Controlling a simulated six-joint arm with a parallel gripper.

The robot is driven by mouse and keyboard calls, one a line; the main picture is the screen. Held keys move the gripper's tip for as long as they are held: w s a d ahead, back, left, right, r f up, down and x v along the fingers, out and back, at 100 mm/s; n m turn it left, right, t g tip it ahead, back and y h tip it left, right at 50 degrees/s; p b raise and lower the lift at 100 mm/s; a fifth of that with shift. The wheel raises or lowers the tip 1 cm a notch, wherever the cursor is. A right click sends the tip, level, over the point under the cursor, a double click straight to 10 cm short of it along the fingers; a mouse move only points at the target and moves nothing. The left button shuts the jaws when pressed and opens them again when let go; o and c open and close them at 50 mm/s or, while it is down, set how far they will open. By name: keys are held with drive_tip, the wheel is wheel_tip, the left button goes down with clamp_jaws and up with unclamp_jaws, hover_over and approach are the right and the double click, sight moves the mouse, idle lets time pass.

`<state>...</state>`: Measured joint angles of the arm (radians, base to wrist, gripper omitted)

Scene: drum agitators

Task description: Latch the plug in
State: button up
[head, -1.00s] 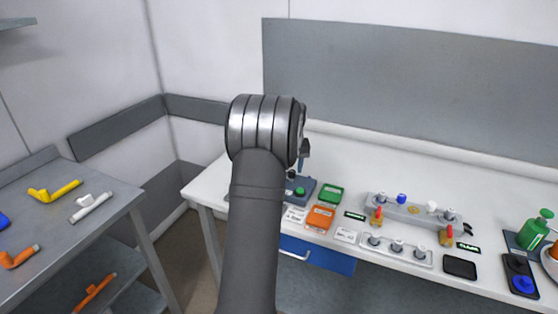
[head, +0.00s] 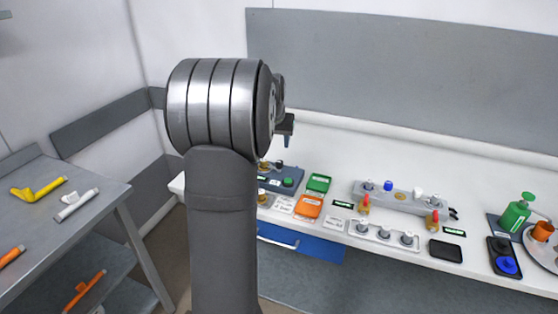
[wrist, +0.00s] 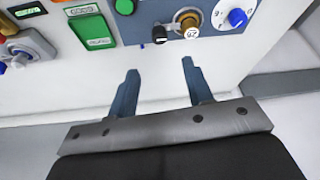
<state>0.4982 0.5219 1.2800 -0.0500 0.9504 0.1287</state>
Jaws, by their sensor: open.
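My gripper (wrist: 160,68) is open and empty in the wrist view, its two blue-grey fingers apart over the white bench. In the head view its tip (head: 286,133) shows past my arm, above the bench. A blue-grey control box (wrist: 215,24) lies just beyond the fingers, with a dark-and-brass knob (wrist: 189,24), a blue-and-white dial (wrist: 237,18) and a small black piece (wrist: 160,34) at its edge. I cannot tell which part is the plug. A grey block (head: 400,200) at the bench's middle bears several small fittings, one blue (head: 388,186). Red-topped brass pieces (head: 364,204) stand before it.
A green box (head: 319,183) and an orange box (head: 308,206) sit beside the control box. A black pad (head: 445,250), green bottle (head: 517,213) and black holder (head: 503,257) are at the right. A grey side table (head: 88,222) with pipe pieces is at the left.

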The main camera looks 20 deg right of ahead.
sight(279, 162)
drive_tip(key=x, duration=1.1)
drive_tip(key=shift+f, duration=0.1)
drive_tip(key=c, duration=1)
drive_tip(key=shift+n, duration=0.6)
drive_tip(key=o, duration=1)
